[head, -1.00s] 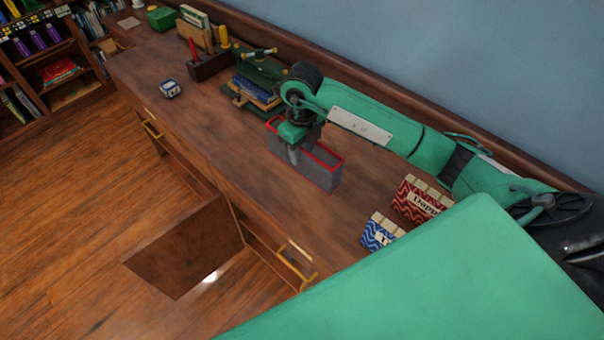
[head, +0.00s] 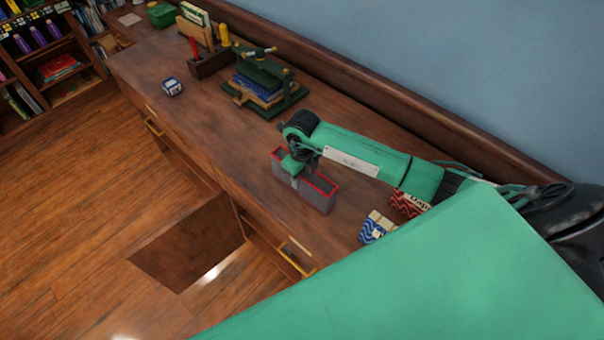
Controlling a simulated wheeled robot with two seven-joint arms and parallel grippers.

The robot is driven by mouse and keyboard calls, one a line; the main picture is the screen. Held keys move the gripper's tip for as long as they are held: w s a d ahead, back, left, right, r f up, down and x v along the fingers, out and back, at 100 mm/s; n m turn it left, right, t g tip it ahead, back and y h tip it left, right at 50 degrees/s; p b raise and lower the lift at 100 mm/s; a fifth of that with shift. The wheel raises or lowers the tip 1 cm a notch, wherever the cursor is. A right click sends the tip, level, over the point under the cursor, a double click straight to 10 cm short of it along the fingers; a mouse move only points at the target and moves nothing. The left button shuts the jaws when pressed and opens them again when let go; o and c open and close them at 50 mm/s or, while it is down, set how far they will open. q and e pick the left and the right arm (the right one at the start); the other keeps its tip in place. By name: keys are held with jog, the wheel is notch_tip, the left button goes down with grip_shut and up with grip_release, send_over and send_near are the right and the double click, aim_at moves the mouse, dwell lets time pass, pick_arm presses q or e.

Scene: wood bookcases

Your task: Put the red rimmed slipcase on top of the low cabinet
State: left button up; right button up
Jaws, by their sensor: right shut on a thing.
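The red rimmed slipcase (head: 318,197) is a grey open-topped box with a red rim. It is at the near middle of the long wooden cabinet top (head: 215,120), upright or nearly so. I cannot tell whether its base touches the wood. My right gripper (head: 292,172) comes down over its left end and is shut on its wall. The fingertips are partly hidden by the box. My left gripper does not show. I cannot tell whether this long cabinet is the low cabinet of the task.
A green press with books (head: 262,88) stands behind the slipcase. A blue patterned box (head: 377,228) and a red patterned box (head: 408,204) stand at the right. A small blue and white block (head: 171,87) lies at the left. An open door (head: 188,243) juts out below.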

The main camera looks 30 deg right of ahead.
jog(key=shift+f, duration=0.1)
jog(key=o, duration=1.1)
jog(key=shift+c, duration=0.2)
jog(key=shift+r, duration=0.2)
jog(key=shift+w+r, duration=0.1)
jog(key=shift+r, duration=0.15)
notch_tip(320, 180, up, 12)
jog(key=b, duration=0.3)
jog(key=shift+f+b, duration=0.25)
jog(key=shift+b, duration=0.1)
